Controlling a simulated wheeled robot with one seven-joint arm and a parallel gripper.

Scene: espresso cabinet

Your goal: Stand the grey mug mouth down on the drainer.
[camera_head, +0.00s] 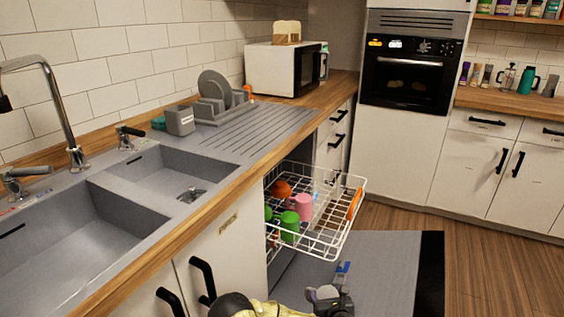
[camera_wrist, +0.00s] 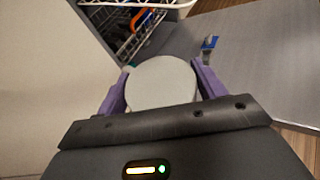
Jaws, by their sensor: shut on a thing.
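My gripper (camera_wrist: 160,85) is shut on the grey mug (camera_wrist: 162,82), with one purple finger on each side of it. In the wrist view the mug shows as a pale, round, flat-looking face; its handle is not clear. In the head view my gripper (camera_head: 330,299) is low at the bottom edge, in front of the cabinets, with a grey part of the mug (camera_head: 321,292) showing. The drainer (camera_head: 262,128) is the ribbed grey surface right of the sink, well above and beyond my gripper.
A grey rack (camera_head: 235,114) with plates and a grey holder (camera_head: 180,121) stand at the drainer's back. A white wire basket (camera_head: 335,222) with several coloured mugs is pulled out below the counter. The open dishwasher door (camera_head: 385,265) lies beneath, with a blue item (camera_head: 343,267). The drainer's front is clear.

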